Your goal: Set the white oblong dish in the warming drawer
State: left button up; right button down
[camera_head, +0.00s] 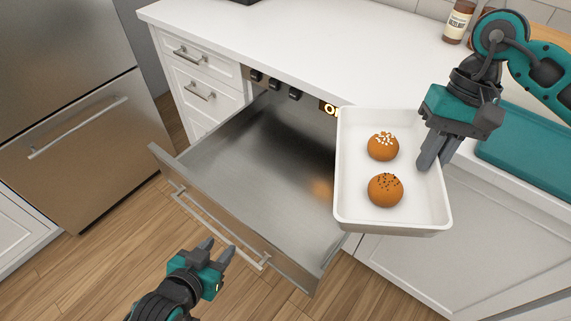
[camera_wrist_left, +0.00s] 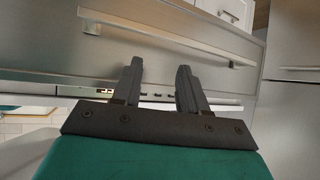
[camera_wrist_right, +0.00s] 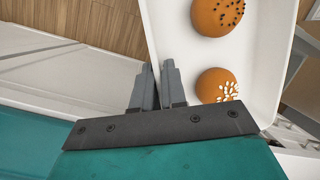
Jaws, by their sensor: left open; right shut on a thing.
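The white oblong dish (camera_head: 407,216) holds two brown buns, one with white bits (camera_head: 383,146) and one with dark bits (camera_head: 385,189). My right gripper (camera_head: 432,160) is shut on the dish's right wall and holds it in the air beside the drawer's right side. The right wrist view shows the fingers (camera_wrist_right: 158,88) on the dish wall (camera_wrist_right: 158,35). The warming drawer (camera_head: 255,155) is pulled out and its visible inside is empty. My left gripper (camera_head: 216,250) is open and empty in front of the drawer handle (camera_head: 215,222), which also shows in the left wrist view (camera_wrist_left: 160,38).
The white counter (camera_head: 290,40) runs behind the drawer, with bottles (camera_head: 459,22) at the back right. A teal thing (camera_head: 525,165) lies on the counter at the right. A steel fridge (camera_head: 75,110) stands at the left. Wooden floor lies in front.

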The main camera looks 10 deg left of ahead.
aim_at(269, 188)
jog(key=j+z, duration=0.2)
jog(key=j, duration=0.25)
jog(key=j+z, duration=0.2)
jog(key=j, duration=0.25)
jog(key=j+z, duration=0.15)
jog(key=j, duration=0.3)
jog(key=k+j+z, duration=0.2)
jog(key=j, duration=0.25)
jog(key=j+z, duration=0.2)
jog(key=j, duration=0.25)
jog(key=k+j+z, duration=0.2)
jog(key=j, duration=0.25)
jog(key=j+z, duration=0.2)
jog(key=j, duration=0.25)
jog(key=k+j+z, duration=0.15)
jog(key=j, duration=0.3)
jog(key=k+j+z, duration=0.2)
jog(key=j, duration=0.25)
jog(key=i, duration=0.05)
